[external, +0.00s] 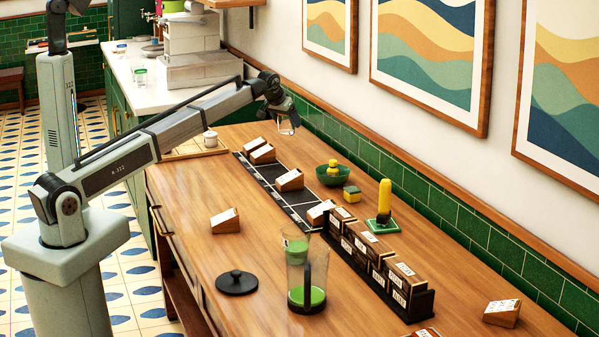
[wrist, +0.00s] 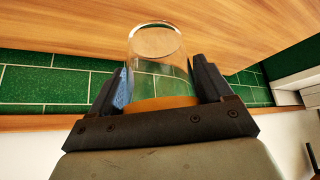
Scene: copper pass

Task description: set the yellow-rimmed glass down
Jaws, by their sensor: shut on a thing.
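My gripper (external: 281,112) is above the far end of the wooden counter, near the tiled wall. It is shut on a clear glass (wrist: 158,62), with one dark finger on each side in the wrist view (wrist: 160,85). The glass also shows small under the gripper in the external view (external: 287,128), apparently clear of the counter top. An orange-yellow band shows at the glass's end near the gripper; I cannot tell if it is the rim or wood trim seen through it.
A black gridded mat (external: 270,185) with several wooden blocks lies below. A green bowl (external: 334,176) is to its right. A white mug (external: 210,138) stands on a board at the left. A pitcher (external: 307,280) and black lid (external: 236,282) are nearer.

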